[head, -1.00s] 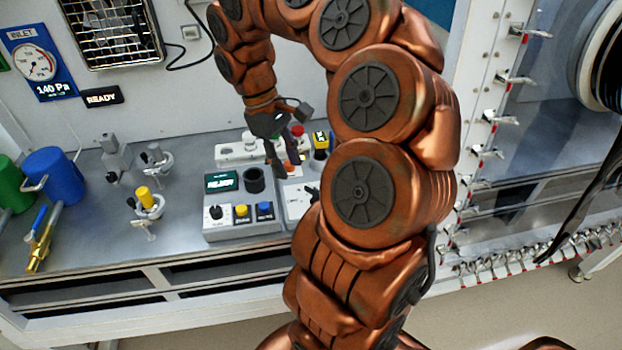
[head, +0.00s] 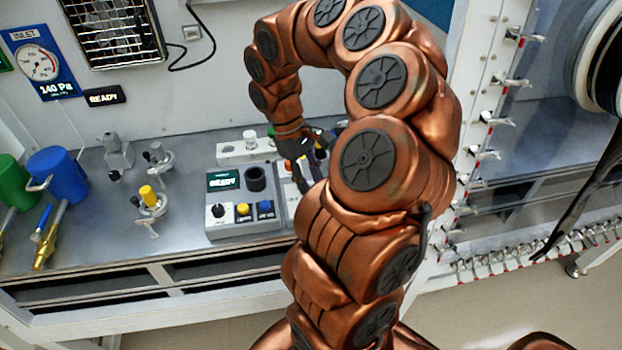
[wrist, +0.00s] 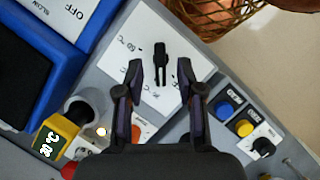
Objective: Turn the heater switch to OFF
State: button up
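The heater switch (wrist: 160,62) is a black knob with a long lever on a white dial plate (wrist: 128,37). In the wrist view its lever stands roughly upright in the picture. A "60 °C" mark shows on the plate to its left; other marks are too small or hidden to read. My gripper (wrist: 167,79) is open and empty, with one finger on each side of the knob, apparently apart from it. In the head view my gripper (head: 306,178) is low over the right-hand control box, and the knob is hidden by my arm. A yellow display (wrist: 54,141) reads 20 °C.
A neighbouring box has blue (wrist: 226,110) and yellow (wrist: 244,128) buttons and a small black knob (wrist: 262,147). A blue box (wrist: 57,24) marked SLOW and OFF stands at upper left. A wicker basket (wrist: 212,22) is at the top.

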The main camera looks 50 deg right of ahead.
jog(key=shift+s+f, duration=0.2)
jog(key=shift+f, duration=0.3)
jog(key=shift+c, duration=0.2)
grip_shut()
